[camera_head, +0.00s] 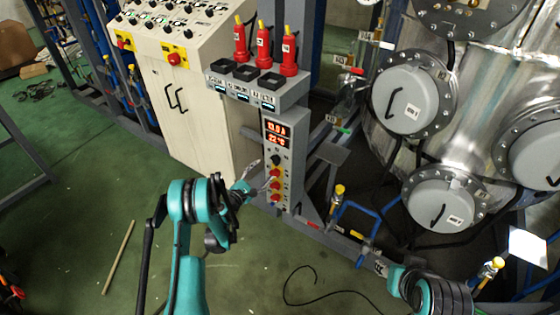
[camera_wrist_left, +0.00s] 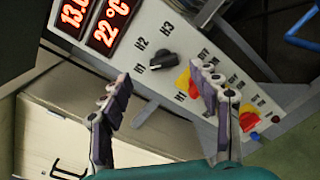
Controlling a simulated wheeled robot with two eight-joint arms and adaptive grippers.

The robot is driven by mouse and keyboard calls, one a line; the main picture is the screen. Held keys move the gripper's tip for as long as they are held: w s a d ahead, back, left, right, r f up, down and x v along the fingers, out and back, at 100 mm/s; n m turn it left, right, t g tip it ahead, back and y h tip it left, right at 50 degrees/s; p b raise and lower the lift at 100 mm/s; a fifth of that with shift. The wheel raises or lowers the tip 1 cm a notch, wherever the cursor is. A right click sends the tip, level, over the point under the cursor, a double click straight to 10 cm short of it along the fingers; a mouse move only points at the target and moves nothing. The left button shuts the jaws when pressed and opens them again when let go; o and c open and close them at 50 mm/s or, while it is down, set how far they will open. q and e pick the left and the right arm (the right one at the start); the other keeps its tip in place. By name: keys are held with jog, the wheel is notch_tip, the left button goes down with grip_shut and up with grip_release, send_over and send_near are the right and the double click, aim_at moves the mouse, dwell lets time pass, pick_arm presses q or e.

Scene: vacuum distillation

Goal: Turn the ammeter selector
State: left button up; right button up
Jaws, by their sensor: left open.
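The ammeter panel (camera_head: 283,140) is a narrow grey upright box with red lit readouts. Its selector is a black knob (camera_head: 275,159) below the readouts. In the left wrist view the selector knob (camera_wrist_left: 161,60) sits among the labels H1, H2 and H3. My left gripper (camera_head: 262,173) is in front of the panel, just below and left of the knob. In the left wrist view its fingers (camera_wrist_left: 160,75) are spread, empty, with the knob showing between them. I cannot tell contact with the panel. My right gripper's fingers do not show.
Yellow-and-red buttons (camera_wrist_left: 187,82) lie right below the knob, close to one finger. A white cabinet (camera_head: 185,110) stands left of the panel. Three red bottle-like devices (camera_head: 264,46) stand above it. Blue pipes (camera_head: 365,225) and a large metal vessel (camera_head: 480,120) are on the right.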

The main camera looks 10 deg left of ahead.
aim_at(274, 162)
pick_arm(q)
jog(key=shift+n, duration=0.3)
jog(key=x, duration=0.2)
jog(key=b+x, duration=0.1)
jog(key=x, duration=0.1)
jog(key=f+b+x, duration=0.1)
jog(key=x, duration=0.1)
jog(key=shift+w, duration=0.3)
jog(key=shift+w+d+r, duration=0.1)
jog(key=shift+w+d, duration=0.15)
jog(key=shift+w, duration=0.3)
jog(key=shift+c, duration=0.4)
jog(key=c, duration=1.1)
